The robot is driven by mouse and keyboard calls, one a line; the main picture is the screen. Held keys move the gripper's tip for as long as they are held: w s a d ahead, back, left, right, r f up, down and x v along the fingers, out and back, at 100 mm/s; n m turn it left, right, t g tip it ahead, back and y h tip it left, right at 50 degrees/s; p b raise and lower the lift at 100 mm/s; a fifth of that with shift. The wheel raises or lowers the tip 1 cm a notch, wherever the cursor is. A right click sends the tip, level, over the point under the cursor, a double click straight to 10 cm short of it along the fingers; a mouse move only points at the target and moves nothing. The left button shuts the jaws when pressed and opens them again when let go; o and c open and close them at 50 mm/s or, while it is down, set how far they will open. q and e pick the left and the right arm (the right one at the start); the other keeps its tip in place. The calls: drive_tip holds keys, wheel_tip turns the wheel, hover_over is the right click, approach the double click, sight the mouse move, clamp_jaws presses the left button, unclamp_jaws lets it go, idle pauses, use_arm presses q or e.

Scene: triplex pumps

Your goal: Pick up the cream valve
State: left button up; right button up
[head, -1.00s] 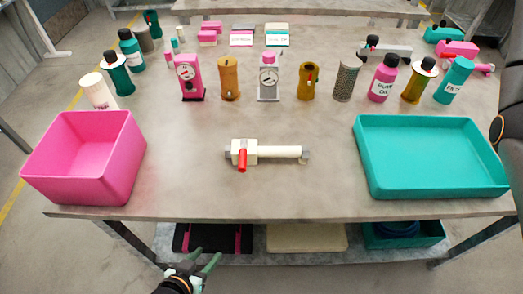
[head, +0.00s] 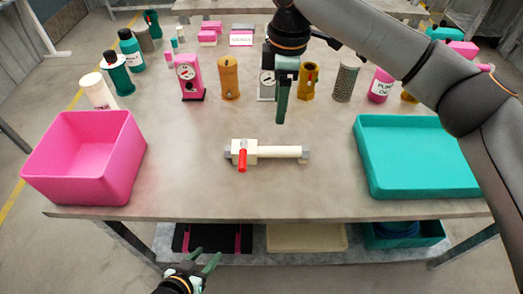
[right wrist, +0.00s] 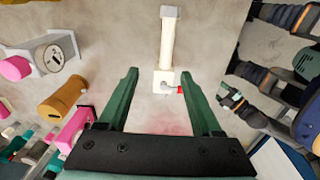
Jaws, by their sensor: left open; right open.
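The cream valve (head: 275,152) lies on its side near the middle of the table, with a block at its left end, a long tube to the right and a red handle pointing to the front. In the right wrist view the cream valve (right wrist: 168,45) shows beyond and between the fingers, not touched by them. My right gripper (head: 282,112) is above the table, behind the valve and pointing down. In the right wrist view my right gripper (right wrist: 165,82) is open and empty. My left gripper (head: 207,262) is open and empty, low in front of the table.
A pink bin (head: 85,165) stands at the table's left and a teal tray (head: 415,160) at its right. Behind the valve stand a pink gauge unit (head: 190,78), a brown cylinder (head: 229,80) and several bottles. The tabletop around the valve is clear.

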hover_over(277, 148)
drive_tip(key=shift+h, duration=0.3)
wheel_tip(277, 148, down, 7)
drive_tip(key=shift+d+f, duration=0.1)
drive_tip(key=shift+s+f, duration=0.1)
drive_tip(key=shift+f, duration=2.7)
clamp_jaws()
drive_tip(key=shift+r, duration=0.1)
